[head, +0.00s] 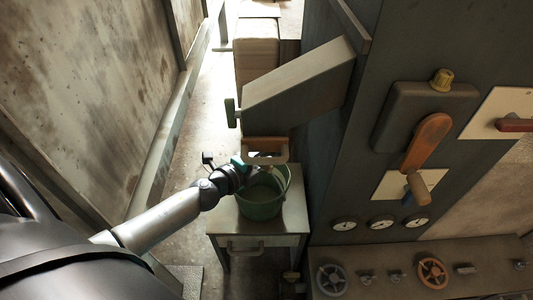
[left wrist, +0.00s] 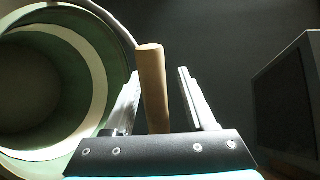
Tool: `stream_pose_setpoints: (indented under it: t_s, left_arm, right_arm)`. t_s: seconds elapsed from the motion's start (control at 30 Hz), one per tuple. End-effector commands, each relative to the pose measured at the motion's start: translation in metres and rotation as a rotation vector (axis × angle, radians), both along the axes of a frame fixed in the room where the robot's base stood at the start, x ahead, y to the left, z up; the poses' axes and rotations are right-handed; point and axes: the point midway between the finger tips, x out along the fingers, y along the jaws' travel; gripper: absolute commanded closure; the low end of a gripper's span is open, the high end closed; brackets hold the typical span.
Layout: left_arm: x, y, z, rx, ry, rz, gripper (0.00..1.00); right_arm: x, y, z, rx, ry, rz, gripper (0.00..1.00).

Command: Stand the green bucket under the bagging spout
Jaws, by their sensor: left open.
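The green bucket (head: 262,205) stands upright on a small metal cabinet (head: 290,222), with its wire handle raised. In the left wrist view the bucket (left wrist: 95,75) fills the left side, its round mouth facing the camera. The grey slanted spout (head: 300,88) with a green handle juts from the machine, just above the bucket in the head view; I cannot tell if it is directly over it. My left gripper (head: 250,173) is at the bucket's rim. In the wrist view its fingers (left wrist: 160,85) are open on either side of the wooden handle grip (left wrist: 152,85), with gaps showing.
A dark machine panel (head: 350,150) with an orange lever (head: 427,140) and gauges (head: 382,222) rises at the right. A bench with valve wheels (head: 432,273) is at lower right. A stained wall (head: 90,80) bounds the left; bare floor (head: 200,130) lies between.

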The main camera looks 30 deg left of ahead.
Motion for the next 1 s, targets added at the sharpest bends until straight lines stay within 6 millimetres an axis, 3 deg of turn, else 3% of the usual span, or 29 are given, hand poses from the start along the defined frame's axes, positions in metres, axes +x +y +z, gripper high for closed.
stream_pose_setpoints:
  t_s: [0.6,1.0]
  left_arm:
    - [-0.063,0.01,0.016,-0.002,0.0,0.0,0.44]
    - [-0.072,0.012,0.019,0.001,-0.001,0.0,0.44]
  right_arm:
    - [-0.001,0.0,-0.02,-0.004,0.026,0.004,0.0]
    - [-0.003,0.001,-0.026,-0.003,0.036,0.004,0.0]
